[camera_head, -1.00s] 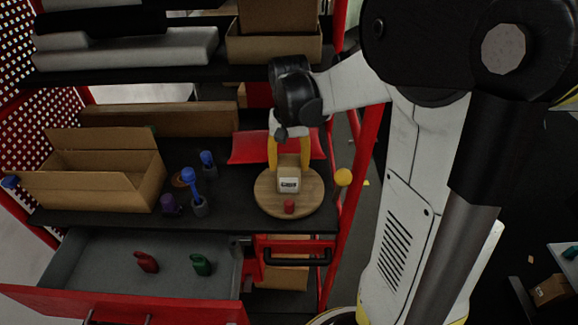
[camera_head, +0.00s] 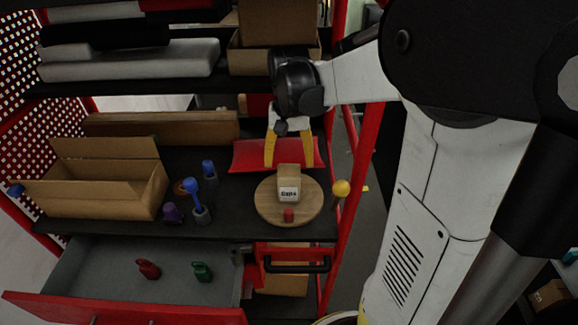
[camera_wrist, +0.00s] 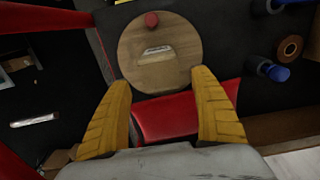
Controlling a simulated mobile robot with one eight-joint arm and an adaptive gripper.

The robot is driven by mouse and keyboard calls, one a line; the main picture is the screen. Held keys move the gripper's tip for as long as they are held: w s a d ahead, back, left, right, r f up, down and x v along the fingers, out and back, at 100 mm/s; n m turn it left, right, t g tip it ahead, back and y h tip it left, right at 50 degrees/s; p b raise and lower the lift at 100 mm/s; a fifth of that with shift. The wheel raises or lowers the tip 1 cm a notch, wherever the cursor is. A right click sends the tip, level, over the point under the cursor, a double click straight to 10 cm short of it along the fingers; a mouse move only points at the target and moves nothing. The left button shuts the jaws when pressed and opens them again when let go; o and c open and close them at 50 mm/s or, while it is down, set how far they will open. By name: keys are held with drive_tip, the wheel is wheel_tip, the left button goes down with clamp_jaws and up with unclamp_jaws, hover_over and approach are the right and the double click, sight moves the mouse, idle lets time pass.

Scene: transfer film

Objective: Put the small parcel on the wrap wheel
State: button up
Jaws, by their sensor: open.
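The small parcel (camera_head: 289,182) is a tan box with a white printed label. It stands upright on the round wooden wrap wheel (camera_head: 266,208), just behind a small red piece (camera_head: 288,215). In the wrist view the parcel (camera_wrist: 157,57) sits near the middle of the wheel (camera_wrist: 183,75), with the red piece (camera_wrist: 152,20) close to the rim. My gripper (camera_head: 286,164) is open, its yellow fingers spread above and behind the parcel. In the wrist view the open gripper (camera_wrist: 163,75) has nothing between its fingers and is apart from the parcel.
A red sheet-like item (camera_head: 247,155) lies behind the wheel. An open cardboard box (camera_head: 105,205) is at left, with blue-topped tools (camera_head: 200,212) between. A yellow ball (camera_head: 341,188) is by the right post. An open drawer (camera_head: 110,270) below holds red and green items.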

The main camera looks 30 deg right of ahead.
wheel_tip(320, 180, up, 2)
drive_tip(key=shift+r, duration=0.2)
drive_tip(key=s+a+r+n+t, duration=0.3)
drive_tip(key=s+a+n+t, duration=0.3)
drive_tip(key=s+a, duration=0.4)
drive_tip(key=shift+s+a+r+n+t, duration=0.25)
drive_tip(key=shift+s+a+n+t, duration=0.25)
drive_tip(key=shift+a, duration=1.25)
drive_tip(key=shift+w, duration=0.1)
